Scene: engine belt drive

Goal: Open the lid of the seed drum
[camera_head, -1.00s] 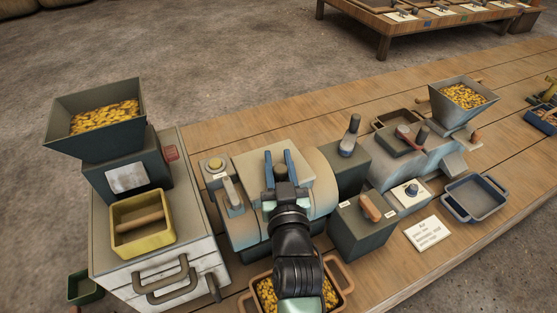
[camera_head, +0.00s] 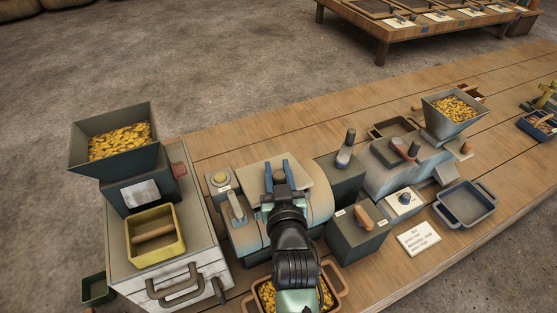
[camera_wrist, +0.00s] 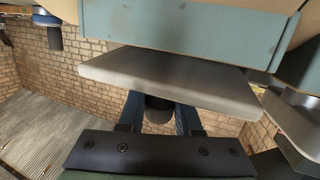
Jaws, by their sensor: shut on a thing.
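The seed drum (camera_head: 319,197) is a cream, rounded housing on a blue-grey base in the middle of the bench. Its lid (camera_head: 257,177) is a flat cream plate at the top; in the wrist view the lid (camera_wrist: 170,78) shows as a grey slab close to the blue-grey and cream body. My gripper (camera_head: 278,170) reaches over the lid from the front. In the wrist view its blue fingers (camera_wrist: 161,112) stand on either side of a dark round handle (camera_wrist: 157,103) under the slab, shut on it. How far the lid stands from the drum is hard to tell.
A seed-filled hopper (camera_head: 118,142) and yellow tray (camera_head: 155,251) stand on the cabinet at left. A dark box with an orange handle (camera_head: 364,217) is close on the right. A seed tray (camera_head: 337,296) sits below my arm. Another hopper machine (camera_head: 447,135) is farther right.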

